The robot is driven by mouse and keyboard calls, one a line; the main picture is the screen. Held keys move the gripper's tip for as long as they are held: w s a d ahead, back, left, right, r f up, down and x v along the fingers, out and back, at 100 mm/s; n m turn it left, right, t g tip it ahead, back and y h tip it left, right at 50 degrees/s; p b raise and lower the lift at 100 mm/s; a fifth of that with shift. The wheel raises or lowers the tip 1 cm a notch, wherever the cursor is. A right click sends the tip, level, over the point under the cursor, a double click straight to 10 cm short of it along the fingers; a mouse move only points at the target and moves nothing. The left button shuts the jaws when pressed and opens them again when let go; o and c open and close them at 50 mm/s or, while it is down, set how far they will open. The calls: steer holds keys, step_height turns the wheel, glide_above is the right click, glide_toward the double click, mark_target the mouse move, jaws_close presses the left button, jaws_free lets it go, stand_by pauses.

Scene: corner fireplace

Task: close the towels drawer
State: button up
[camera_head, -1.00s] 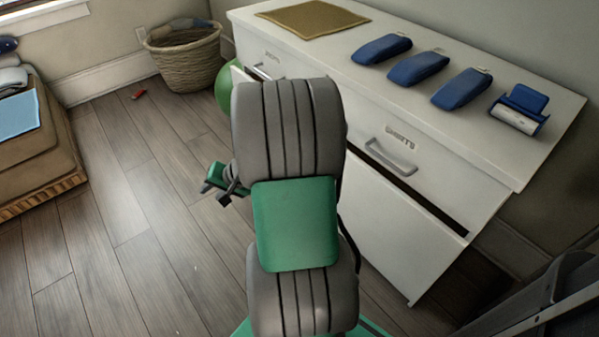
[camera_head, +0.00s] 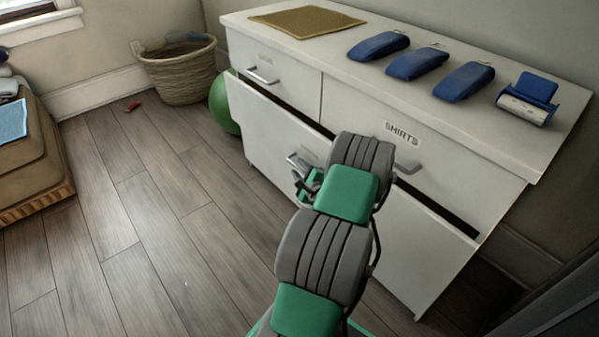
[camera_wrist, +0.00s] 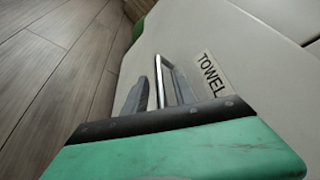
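The towels drawer (camera_head: 262,128) is the lower left drawer of a white dresser. Its front stands out from the cabinet, with a dark gap along its top edge. In the wrist view its label (camera_wrist: 210,76), reading "TOWEL" as far as visible, is beside a silver bar handle (camera_wrist: 159,80). My gripper (camera_head: 304,178) is at that handle, partly hidden by my arm in the head view. In the wrist view my gripper (camera_wrist: 159,76) has its two grey fingers apart, one on each side of the bar. Contact with the handle cannot be made out.
The dresser top (camera_head: 310,52) holds a brown mat (camera_head: 306,21), several blue items and a blue-and-white one (camera_head: 528,98). The lower right drawer (camera_head: 425,250) also shows a dark gap. A green ball (camera_head: 222,105) and basket (camera_head: 180,70) stand left.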

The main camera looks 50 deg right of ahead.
steer(key=shift+c, duration=0.4)
jaws_close()
stand_by(1.0)
